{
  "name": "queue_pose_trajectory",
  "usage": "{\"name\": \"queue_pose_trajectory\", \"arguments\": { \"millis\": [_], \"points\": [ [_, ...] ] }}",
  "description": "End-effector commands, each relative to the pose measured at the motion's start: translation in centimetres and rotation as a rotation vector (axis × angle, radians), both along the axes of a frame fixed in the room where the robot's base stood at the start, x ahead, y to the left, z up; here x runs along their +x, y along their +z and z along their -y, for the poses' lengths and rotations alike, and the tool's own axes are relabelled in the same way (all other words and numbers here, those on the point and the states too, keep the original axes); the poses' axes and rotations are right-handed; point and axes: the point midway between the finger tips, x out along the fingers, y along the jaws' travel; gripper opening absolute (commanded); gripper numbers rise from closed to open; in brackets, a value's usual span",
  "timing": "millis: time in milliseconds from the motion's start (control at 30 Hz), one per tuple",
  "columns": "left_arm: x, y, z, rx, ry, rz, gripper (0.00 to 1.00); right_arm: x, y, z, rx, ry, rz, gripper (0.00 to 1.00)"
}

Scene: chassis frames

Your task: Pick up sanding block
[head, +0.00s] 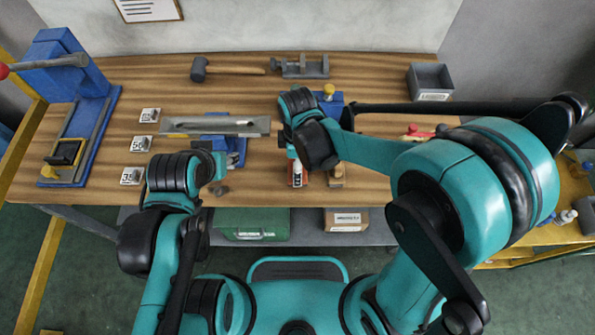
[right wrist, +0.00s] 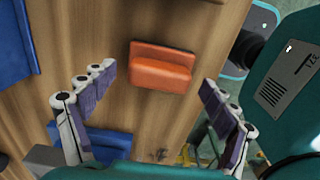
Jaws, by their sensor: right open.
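An orange-red block (right wrist: 160,67), which I take to be the sanding block, lies on the wooden tabletop in the right wrist view. It has a raised ridge along one side. My right gripper (right wrist: 158,82) is open, with one finger to each side of the block in the picture and apart from it. In the head view my right wrist hangs over the front middle of the table and hides most of what lies below it. My left gripper (head: 219,189) is over the table's front left part; its fingers are too small to judge.
A blue press (head: 65,70) stands at the left. A mallet (head: 235,70), a grey vise-like tool (head: 302,67) and a grey bin (head: 430,80) are along the back. A green case (head: 250,225) is below the tabletop.

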Motion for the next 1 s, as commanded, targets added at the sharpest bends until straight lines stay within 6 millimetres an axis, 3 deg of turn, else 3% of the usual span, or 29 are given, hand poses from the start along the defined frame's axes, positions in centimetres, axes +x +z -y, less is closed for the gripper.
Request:
{"name": "queue_pose_trajectory", "arguments": {
  "millis": [67, 267, 367, 500, 600, 867, 1000],
  "points": [
    [0.0, -0.5, 0.0, 0.0, 0.0, 0.0, 0.4, 0.0, -1.0, 0.0, 0.0, 0.0, 0.0, 0.86],
    [0.0, -0.4, 0.0, 0.0, 0.0, 0.0, 0.4, 0.0, -1.0, 0.0, 0.0, -0.001, 0.0, 0.86],
    [0.0, -0.4, 0.0, 0.0, 0.0, 0.0, 0.4, 0.0, -1.0, 0.0, 0.0, -0.001, 0.0, 0.65],
    [0.0, -0.4, 0.0, 0.0, 0.0, 0.0, 0.4, 0.0, -1.0, 0.0, 0.0, -0.001, 0.0, 0.28],
    [0.0, -0.4, 0.0, 0.0, 0.0, 0.0, 0.4, 0.0, -1.0, 0.0, 0.0, -0.001, 0.0, 0.2],
    [0.0, -0.3, 0.0, 0.0, 0.0, 0.0, 0.4, 0.0, -0.7, 0.0, 0.0, -0.001, 0.0, 0.19],
    [0.0, 0.3, 0.0, 0.0, 0.0, 0.0, 0.4, 0.0, 0.3, 0.0, 0.0, -0.001, 0.0, 0.19]
  ]
}}
